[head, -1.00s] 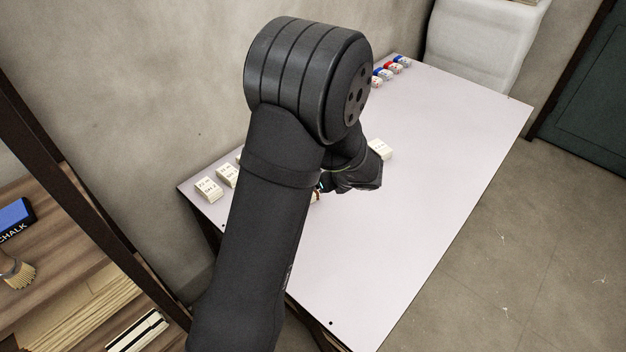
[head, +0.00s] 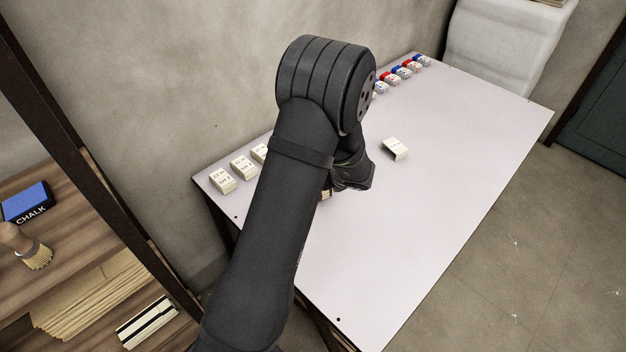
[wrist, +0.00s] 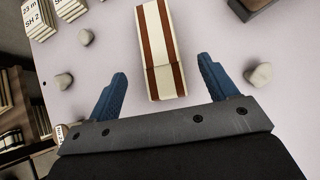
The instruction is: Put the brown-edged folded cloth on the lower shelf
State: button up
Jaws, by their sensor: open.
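The brown-edged cloth (wrist: 163,50) lies on the white table (wrist: 120,55) in the wrist view, a long cream piece with two brown stripes. Its near end is just beyond my gripper (wrist: 165,88). The two blue fingers are spread wide on either side of that near end, open and holding nothing. In the head view my gripper (head: 350,180) is over the table's left part, and only a bit of the cloth (head: 326,194) shows beside my arm. A wooden shelf unit (head: 90,262) stands at the left; I cannot tell which level is the lower shelf.
Red and blue items (head: 400,74) line the far edge. The shelf holds a chalk box (head: 27,203), a brush (head: 30,250) and a striped cloth (head: 147,322). The table's right side is clear.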

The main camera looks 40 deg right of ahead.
jog(key=x, duration=0.8)
jog(key=shift+w+f, duration=0.25)
jog(key=shift+w, duration=0.1)
jog(key=c, duration=1.3)
jog(key=shift+r, duration=0.15)
jog(key=shift+r, duration=0.6)
notch_tip(320, 180, up, 2)
jog(key=shift+r, duration=0.2)
jog(key=s+r, duration=0.2)
jog(key=s, duration=0.2)
jog(key=s+r, duration=0.3)
jog(key=s, duration=0.1)
jog(key=s+d+r, duration=0.1)
jog(key=s+r, duration=0.1)
jog(key=s, duration=0.1)
jog(key=shift+s+r, duration=0.15)
jog(key=shift+s, duration=0.25)
